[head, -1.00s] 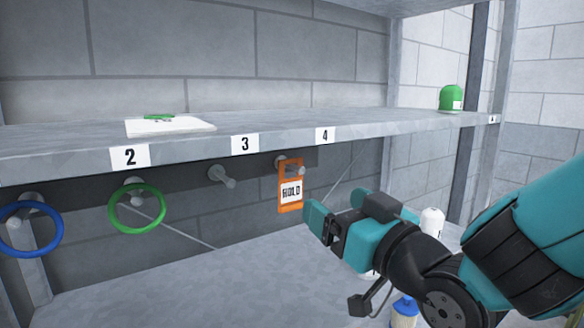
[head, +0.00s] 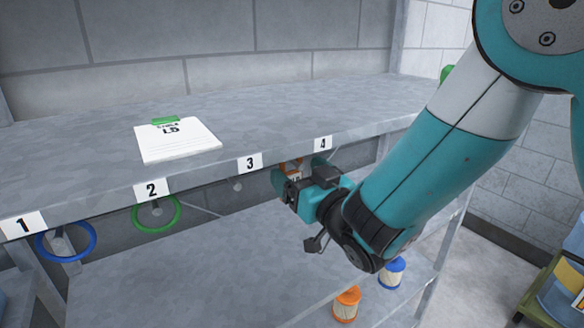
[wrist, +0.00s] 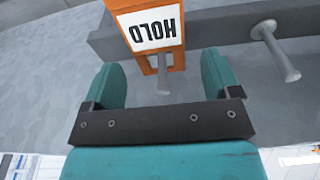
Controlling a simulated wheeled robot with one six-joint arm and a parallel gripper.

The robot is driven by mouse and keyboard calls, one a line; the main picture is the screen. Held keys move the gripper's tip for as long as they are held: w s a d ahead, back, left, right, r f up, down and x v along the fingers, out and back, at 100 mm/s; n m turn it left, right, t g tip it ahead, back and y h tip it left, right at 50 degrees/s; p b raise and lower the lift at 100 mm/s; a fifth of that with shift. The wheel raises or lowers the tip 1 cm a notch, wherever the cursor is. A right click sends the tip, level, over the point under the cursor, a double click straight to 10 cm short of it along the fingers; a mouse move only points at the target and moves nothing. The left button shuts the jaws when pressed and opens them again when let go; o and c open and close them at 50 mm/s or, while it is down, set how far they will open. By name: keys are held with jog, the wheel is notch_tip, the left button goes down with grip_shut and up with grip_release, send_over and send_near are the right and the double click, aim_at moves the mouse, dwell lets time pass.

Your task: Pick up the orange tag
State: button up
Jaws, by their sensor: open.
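The orange tag (wrist: 118,22) has a white label reading HOLD and hangs on a grey peg (wrist: 163,82). In the wrist view it is at the top centre, upside down, with the peg passing through its slot. In the head view only a small part of the tag (head: 291,167) shows below the number 4, mostly hidden by my gripper. My gripper (wrist: 165,75) is open, its two teal fingers apart, with the peg showing between them. The tag's slotted end lies between or just beyond the fingertips; I cannot tell the exact depth.
An empty peg (wrist: 278,52) stands beside the tag. A blue ring (head: 40,243) and a green ring (head: 134,218) hang below labels 1 and 2. The shelf (head: 290,112) above carries a clipboard (head: 180,142). Orange (head: 346,304) and blue-capped (head: 392,272) items stand lower down.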

jog(key=shift+r+p+x, duration=0.2)
jog(key=shift+p+x, duration=0.4)
jog(key=shift+x, duration=0.35)
jog(key=shift+w+a+f, duration=0.1)
jog(key=shift+f, duration=0.1)
jog(key=shift+c, duration=0.2)
jog(key=c, duration=0.9)
jog(key=shift+c, duration=0.3)
jog(key=shift+r, duration=0.2)
